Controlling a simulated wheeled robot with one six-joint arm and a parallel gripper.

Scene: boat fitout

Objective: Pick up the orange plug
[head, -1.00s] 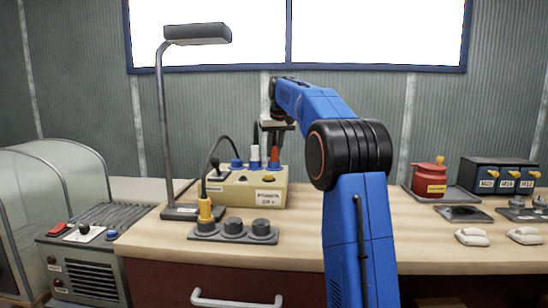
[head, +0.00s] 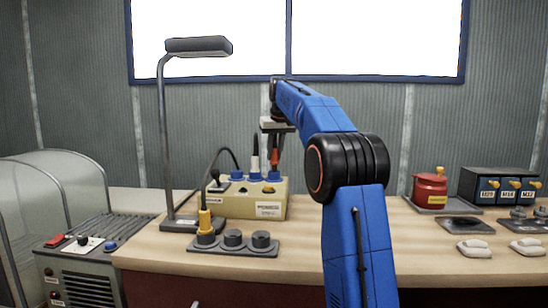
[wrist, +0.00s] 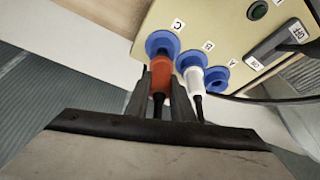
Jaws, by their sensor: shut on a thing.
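The orange plug (wrist: 160,74) is between the two fingers of my gripper (wrist: 161,92) in the wrist view. My gripper is shut on it. The plug's end is at the blue socket marked C (wrist: 161,43); I cannot tell whether it is still inside. In the head view the orange plug (head: 274,159) shows below my gripper (head: 277,132), over the rightmost blue socket of the beige power box (head: 232,204). The fingers partly hide the plug's body.
A white plug (wrist: 192,76) with a dark cable stands in socket B, close beside my fingers. Socket A (wrist: 215,80) is empty. A yellow plug (head: 205,221) sits in a grey holder at front left. A lamp (head: 162,130) stands left; a red container (head: 430,187) is to the right.

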